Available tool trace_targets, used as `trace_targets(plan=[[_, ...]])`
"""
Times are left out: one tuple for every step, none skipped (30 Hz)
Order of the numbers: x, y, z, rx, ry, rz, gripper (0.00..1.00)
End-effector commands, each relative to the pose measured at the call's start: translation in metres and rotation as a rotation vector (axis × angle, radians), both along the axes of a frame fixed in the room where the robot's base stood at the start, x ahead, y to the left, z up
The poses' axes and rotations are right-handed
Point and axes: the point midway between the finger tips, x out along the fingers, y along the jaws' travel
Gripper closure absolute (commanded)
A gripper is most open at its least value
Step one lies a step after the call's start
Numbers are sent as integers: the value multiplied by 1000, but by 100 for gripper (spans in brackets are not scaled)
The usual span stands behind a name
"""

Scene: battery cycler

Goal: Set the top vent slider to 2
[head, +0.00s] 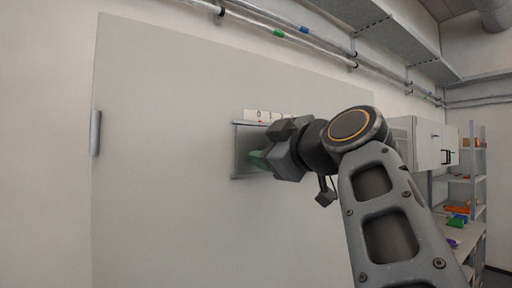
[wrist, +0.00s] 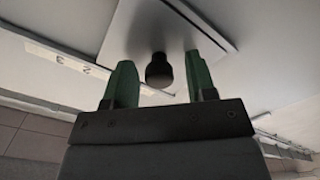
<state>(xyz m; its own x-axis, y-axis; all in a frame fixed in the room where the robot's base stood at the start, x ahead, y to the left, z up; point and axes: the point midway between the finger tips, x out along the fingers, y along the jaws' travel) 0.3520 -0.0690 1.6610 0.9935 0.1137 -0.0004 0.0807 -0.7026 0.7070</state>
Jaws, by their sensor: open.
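The vent slider's grey plate (head: 245,140) is on the large pale panel, mostly behind my gripper in the head view. A white number strip (head: 262,114) runs along its top; a 0 shows at its left end and my arm covers the right part. In the wrist view the plate (wrist: 150,25) carries a round black knob (wrist: 159,72). My gripper (wrist: 159,62) is open, with one green finger on each side of the knob and a gap on both sides. The strip (wrist: 75,65) shows figures at left, upside down. The slider's setting cannot be read.
Pipes (head: 285,30) run above. A white cabinet (head: 425,140) and a shelf rack (head: 465,215) stand at right.

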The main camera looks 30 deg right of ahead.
Motion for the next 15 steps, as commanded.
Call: trace_targets(plan=[[0, 0, 0, 0, 0, 0, 49], [0, 0, 0, 0, 0, 0, 49], [0, 0, 0, 0, 0, 0, 49], [0, 0, 0, 0, 0, 0, 49], [0, 0, 0, 0, 0, 0, 50], [0, 0, 0, 0, 0, 0, 54], [0, 0, 0, 0, 0, 0, 56], [0, 0, 0, 0, 0, 0, 59], [0, 0, 0, 0, 0, 0, 63], [0, 0, 0, 0, 0, 0, 66], [0, 0, 0, 0, 0, 0, 69], [0, 0, 0, 0, 0, 0, 73], [0, 0, 0, 0, 0, 0, 76], [0, 0, 0, 0, 0, 0, 78], [0, 0, 0, 0, 0, 0, 82]])
